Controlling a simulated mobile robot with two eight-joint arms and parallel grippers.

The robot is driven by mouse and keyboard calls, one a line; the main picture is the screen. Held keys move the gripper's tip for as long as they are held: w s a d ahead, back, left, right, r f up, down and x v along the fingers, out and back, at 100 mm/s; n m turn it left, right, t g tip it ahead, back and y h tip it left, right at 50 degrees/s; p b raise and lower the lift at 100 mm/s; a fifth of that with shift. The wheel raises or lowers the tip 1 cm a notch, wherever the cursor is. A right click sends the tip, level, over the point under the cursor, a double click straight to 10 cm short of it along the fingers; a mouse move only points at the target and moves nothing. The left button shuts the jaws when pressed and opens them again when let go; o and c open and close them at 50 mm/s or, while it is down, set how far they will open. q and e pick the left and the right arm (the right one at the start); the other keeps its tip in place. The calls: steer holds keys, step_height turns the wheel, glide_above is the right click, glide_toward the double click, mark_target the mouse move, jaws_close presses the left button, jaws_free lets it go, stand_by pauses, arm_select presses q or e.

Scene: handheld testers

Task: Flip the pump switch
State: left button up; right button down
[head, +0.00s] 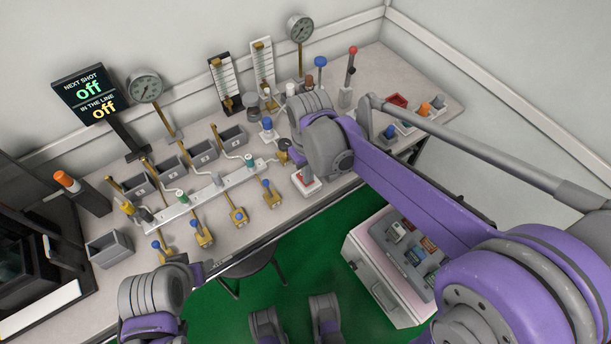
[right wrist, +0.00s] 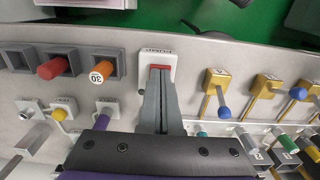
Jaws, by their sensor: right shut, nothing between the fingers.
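The pump switch (head: 308,187) is a white plate with a red rocker at the front edge of the bench. In the right wrist view the pump switch (right wrist: 147,56) carries a label reading PUMP, and its red rocker shows just beyond my fingertips. My right gripper (right wrist: 160,75) is shut and empty, its grey fingers pointing at the rocker and overlapping the plate's lower part. Whether they touch it I cannot tell. In the head view my right wrist is over the bench just behind the switch and hides most of the fingers. My left wrist is at the lower left; its fingers are not clear.
Brass valves with blue knobs (head: 238,216) stand left of the switch. A white manifold (head: 210,194) runs behind them. Red and orange plugs (right wrist: 57,67) sit in grey holders on the other side. A display (head: 88,94) reads off on both lines. A white cabinet (head: 375,285) stands below the bench.

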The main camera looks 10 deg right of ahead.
steer(key=shift+f, duration=0.25)
steer(key=shift+r, duration=0.15)
steer(key=shift+r+p, duration=2.55)
steer(key=shift+r, duration=0.9)
steer(key=s+d+r+m+t+p, duration=0.1)
steer(key=s+d+m+t+p, duration=0.1)
steer(key=s, duration=0.5)
steer(key=s+d+r+m+t+p, duration=0.2)
steer(key=s+d+t+p, duration=0.1)
steer(key=s, duration=0.4)
steer(key=shift+d+r, duration=0.3)
steer(key=shift+d, duration=0.5)
